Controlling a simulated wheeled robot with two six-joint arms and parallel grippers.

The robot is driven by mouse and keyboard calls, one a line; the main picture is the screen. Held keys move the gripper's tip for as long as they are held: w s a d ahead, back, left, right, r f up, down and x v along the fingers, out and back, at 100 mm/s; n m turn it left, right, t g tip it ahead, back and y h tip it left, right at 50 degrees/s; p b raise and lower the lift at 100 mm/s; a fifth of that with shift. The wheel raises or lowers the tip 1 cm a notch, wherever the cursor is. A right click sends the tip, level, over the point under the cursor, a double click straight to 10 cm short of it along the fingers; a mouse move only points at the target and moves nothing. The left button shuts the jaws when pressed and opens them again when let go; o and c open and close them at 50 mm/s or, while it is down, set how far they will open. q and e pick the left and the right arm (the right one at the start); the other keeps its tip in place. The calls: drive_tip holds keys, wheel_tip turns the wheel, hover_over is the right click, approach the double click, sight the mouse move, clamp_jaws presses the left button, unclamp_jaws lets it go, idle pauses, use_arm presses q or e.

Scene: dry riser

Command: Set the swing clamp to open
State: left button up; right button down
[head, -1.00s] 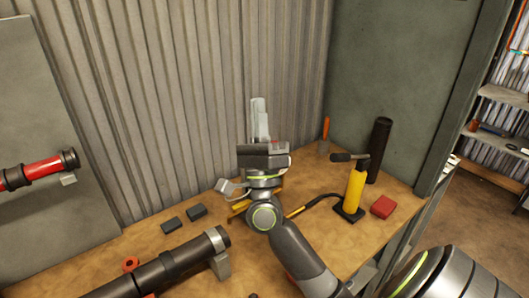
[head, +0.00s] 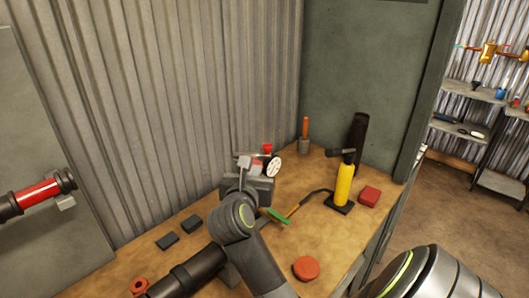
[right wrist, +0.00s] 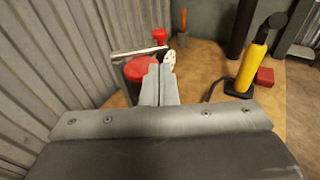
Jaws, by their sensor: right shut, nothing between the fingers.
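What looks like the swing clamp stands at the back of the bench, partly hidden behind my right gripper. In the right wrist view it shows as a red body (right wrist: 139,70) with a pale metal bar across its top. A pale disc (right wrist: 169,61) sits at the bar's right end; it also shows in the head view (head: 275,167). A red knob (head: 267,149) stands behind. I cannot tell the clamp's setting. My right gripper (head: 243,162) is shut and empty, its fingertips (right wrist: 160,72) just in front of the clamp; contact is unclear. My left gripper is not in view.
A yellow pump (head: 344,185) with a black base and hose stands to the right, beside a red block (head: 369,196). A dark tube (head: 357,140) leans behind. A dark pipe (head: 185,276) lies at the front. Two black blocks (head: 167,241) lie left. Corrugated wall (head: 180,110) closes the back.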

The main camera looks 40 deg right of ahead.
drive_tip(key=p, duration=0.4)
approach(267, 148)
drive_tip(key=x, duration=0.5)
drive_tip(key=shift+w, duration=0.1)
drive_tip(key=shift+x, duration=0.85)
drive_tip(key=shift+d+f, duration=0.1)
drive_tip(key=shift+d, duration=0.05)
